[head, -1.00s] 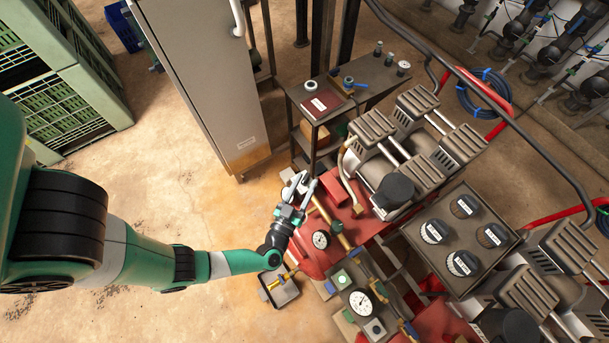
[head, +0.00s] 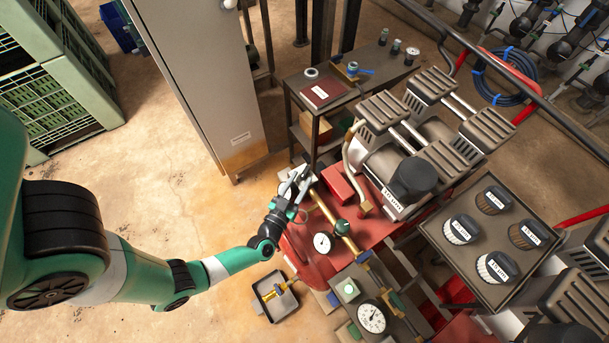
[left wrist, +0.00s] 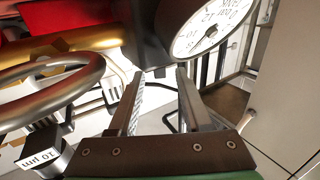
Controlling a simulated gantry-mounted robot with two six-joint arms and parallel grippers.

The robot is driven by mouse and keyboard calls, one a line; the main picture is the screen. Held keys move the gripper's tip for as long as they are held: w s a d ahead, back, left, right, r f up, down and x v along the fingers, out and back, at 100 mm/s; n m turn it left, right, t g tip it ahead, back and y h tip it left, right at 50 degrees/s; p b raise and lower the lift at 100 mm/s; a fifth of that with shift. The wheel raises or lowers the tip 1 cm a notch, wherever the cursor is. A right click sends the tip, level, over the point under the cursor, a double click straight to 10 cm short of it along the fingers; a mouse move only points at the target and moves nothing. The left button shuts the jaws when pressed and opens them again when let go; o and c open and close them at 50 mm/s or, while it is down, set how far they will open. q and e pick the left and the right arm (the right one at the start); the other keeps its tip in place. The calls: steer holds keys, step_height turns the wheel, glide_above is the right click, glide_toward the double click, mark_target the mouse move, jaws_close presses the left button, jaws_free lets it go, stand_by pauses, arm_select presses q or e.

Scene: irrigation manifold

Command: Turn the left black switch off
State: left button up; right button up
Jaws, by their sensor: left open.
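A black round cap with a white label (head: 412,182) sits on the left compressor (head: 385,130); it looks like the left black switch, but I cannot read its position. A second black part (head: 552,337) shows at the lower right edge. My left gripper (head: 297,184) is open and empty at the left edge of the red machine, left of and apart from the black cap. In the left wrist view its two fingers (left wrist: 160,95) stand apart, with nothing between them. My right gripper is not in view.
A white gauge (head: 322,243) and brass pipe lie just below my left gripper. A dial (left wrist: 208,25) and metal ring (left wrist: 60,90) are close in the left wrist view. A grey cabinet (head: 195,80) stands behind.

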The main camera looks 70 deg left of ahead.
mark_target(302, 177)
arm_select(q)
steer(key=b+x, duration=0.1)
steer(key=x, duration=0.2)
steer(key=shift+w+a, duration=0.25)
steer(key=shift+w, duration=0.05)
jaws_close()
